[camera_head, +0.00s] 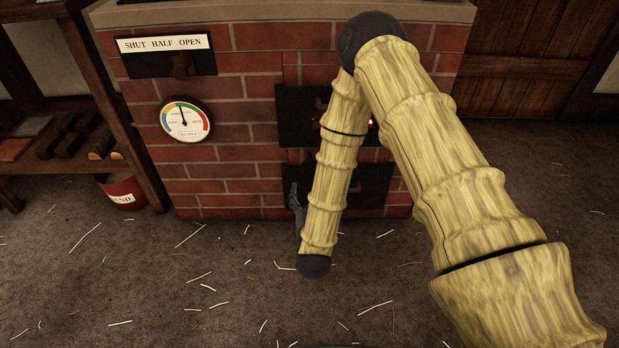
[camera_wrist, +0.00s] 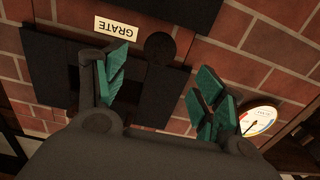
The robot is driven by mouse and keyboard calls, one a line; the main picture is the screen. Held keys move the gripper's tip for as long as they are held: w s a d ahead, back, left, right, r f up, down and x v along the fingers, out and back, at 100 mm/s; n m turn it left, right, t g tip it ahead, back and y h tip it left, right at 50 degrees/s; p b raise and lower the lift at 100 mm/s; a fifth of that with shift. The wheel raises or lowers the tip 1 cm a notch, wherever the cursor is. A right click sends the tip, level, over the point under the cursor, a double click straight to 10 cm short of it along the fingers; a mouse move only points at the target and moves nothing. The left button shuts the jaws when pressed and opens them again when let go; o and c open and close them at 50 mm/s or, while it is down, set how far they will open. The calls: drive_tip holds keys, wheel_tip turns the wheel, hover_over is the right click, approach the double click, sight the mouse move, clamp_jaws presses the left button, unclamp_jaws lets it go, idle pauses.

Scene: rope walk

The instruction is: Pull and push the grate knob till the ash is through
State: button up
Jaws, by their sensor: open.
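The grate knob (camera_wrist: 160,47) is a dark round knob in the wrist view, beside a cream label that reads GRATE (camera_wrist: 117,28). The label is upside down in this view. My gripper (camera_wrist: 160,88) is open, with its teal fingertips spread apart. The knob shows beyond the gap between them, and no contact is visible; I cannot tell the distance. In the head view my gripper (camera_head: 296,197) is low at the front of the brick stove (camera_head: 240,150), mostly hidden by my own arm. The knob does not show there, and no ash is visible.
A dark damper plate marked SHUT HALF OPEN (camera_head: 163,44) and a round gauge (camera_head: 186,120) are on the stove's left. Red glow (camera_head: 370,122) shows at the dark opening behind my arm. A red sand bucket (camera_head: 122,191) stands by the shelves. Straw litters the open floor.

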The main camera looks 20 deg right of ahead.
sight(310, 170)
drive_tip(key=b+x, duration=0.4)
drive_tip(key=x, duration=0.5)
drive_tip(key=shift+w, duration=0.35)
drive_tip(key=shift+w+d+b, duration=0.25)
drive_tip(key=shift+w+b, duration=0.1)
drive_tip(key=shift+w, duration=0.35)
